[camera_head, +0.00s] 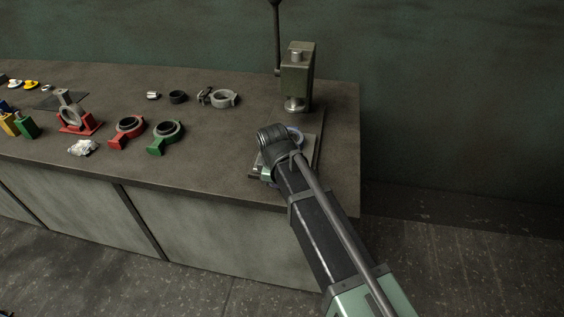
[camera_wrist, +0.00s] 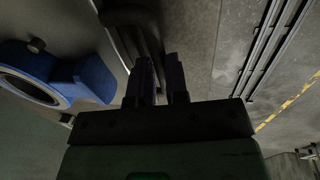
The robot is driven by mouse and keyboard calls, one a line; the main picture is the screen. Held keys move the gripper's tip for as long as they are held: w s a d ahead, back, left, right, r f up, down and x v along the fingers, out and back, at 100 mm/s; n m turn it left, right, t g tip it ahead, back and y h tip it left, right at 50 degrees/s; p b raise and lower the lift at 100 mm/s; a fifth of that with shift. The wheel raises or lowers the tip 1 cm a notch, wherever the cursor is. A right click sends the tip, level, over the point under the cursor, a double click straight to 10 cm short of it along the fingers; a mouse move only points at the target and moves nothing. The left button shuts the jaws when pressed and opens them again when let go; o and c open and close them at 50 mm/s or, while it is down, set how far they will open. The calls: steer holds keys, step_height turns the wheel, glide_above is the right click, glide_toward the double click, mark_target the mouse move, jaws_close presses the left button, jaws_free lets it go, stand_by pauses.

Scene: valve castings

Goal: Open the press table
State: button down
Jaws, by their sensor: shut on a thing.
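The press (camera_head: 297,75) stands upright at the right end of the bench, its lever rising at the back left. The press table (camera_head: 312,150) is a light plate in front of the press, partly hidden by my arm. A blue ring-shaped casting (camera_wrist: 95,78) sits on it, at the left of the wrist view. My gripper (camera_wrist: 160,68) is shut on a dark handle (camera_wrist: 132,14) at the press table's front edge. In the head view my wrist covers the fingers and handle. How far out the table stands is hard to tell.
A red casting (camera_head: 127,132) and a green casting (camera_head: 165,138) lie on the bench (camera_head: 215,165) left of the press. Farther left are a red stand (camera_head: 80,127) and small coloured items.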

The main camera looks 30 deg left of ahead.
steer(key=shift+s+d, duration=0.15)
steer(key=shift+s, duration=0.3)
steer(key=c, duration=1.1)
jaws_free()
steer(key=shift+w, duration=0.1)
steer(key=r+p, duration=0.3)
steer(key=s+r+p, duration=0.1)
steer(key=r+p, duration=0.3)
steer(key=s+r+p, duration=0.1)
steer(key=r+p, duration=0.2)
steer(key=shift+d+r+p, duration=0.3)
steer(key=shift+r+p, duration=0.05)
